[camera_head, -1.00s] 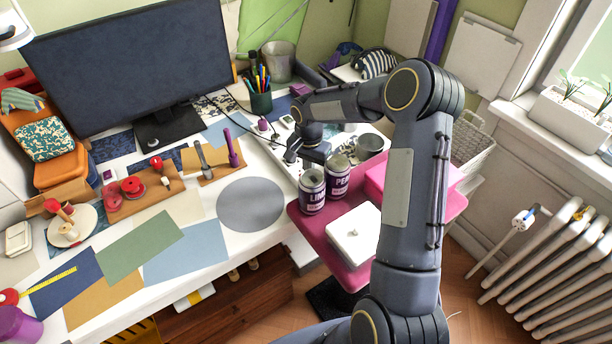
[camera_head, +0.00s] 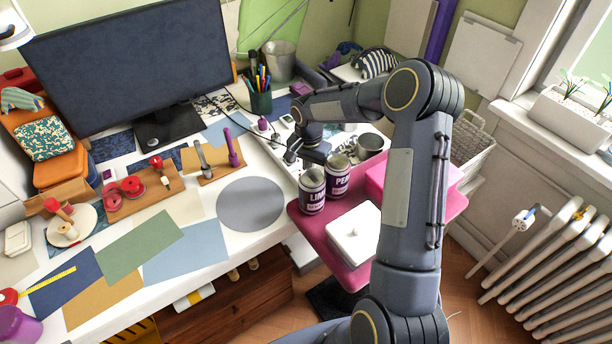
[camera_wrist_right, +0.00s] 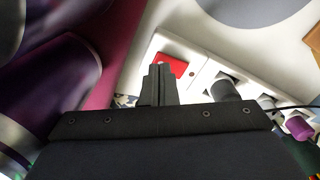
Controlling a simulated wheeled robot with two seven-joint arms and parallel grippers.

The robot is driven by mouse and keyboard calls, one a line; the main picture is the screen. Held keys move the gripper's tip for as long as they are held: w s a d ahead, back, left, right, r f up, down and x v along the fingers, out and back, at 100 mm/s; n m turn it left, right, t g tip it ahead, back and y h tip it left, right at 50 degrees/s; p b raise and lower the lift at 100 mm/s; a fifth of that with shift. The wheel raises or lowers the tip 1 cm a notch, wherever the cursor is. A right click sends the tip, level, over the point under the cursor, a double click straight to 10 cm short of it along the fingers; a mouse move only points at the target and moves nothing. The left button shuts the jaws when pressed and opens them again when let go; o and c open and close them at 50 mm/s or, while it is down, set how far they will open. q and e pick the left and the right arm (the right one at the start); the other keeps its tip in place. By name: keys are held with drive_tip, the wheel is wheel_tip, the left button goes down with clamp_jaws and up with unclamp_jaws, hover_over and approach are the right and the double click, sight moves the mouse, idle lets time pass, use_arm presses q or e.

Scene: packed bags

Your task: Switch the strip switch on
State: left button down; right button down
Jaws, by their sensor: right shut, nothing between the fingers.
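The white power strip (camera_wrist_right: 203,74) shows in the right wrist view, with a red switch (camera_wrist_right: 176,66) at its near end. Dark and purple plugs (camera_wrist_right: 225,88) sit in its sockets. My right gripper (camera_wrist_right: 159,72) is shut and empty, its fingertips right beside the red switch in that picture. I cannot tell whether they touch it or which way the switch is set. In the head view my right gripper (camera_head: 291,156) is low over the desk's right edge, and the switch cannot be made out there. My left gripper is out of view.
Two labelled cans (camera_head: 312,191) (camera_head: 338,178) stand close to my right gripper on a pink surface (camera_head: 318,231), near a white lidded box (camera_head: 354,233). A pen cup (camera_head: 260,101) stands behind. The grey round mat (camera_head: 251,204) is bare.

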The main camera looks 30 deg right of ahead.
drive_tip(key=shift+f+b, duration=0.65)
drive_tip(key=shift+f, duration=0.25)
drive_tip(key=shift+r, duration=0.1)
drive_tip(key=shift+r+p, duration=2)
drive_tip(key=shift+r, duration=1.45)
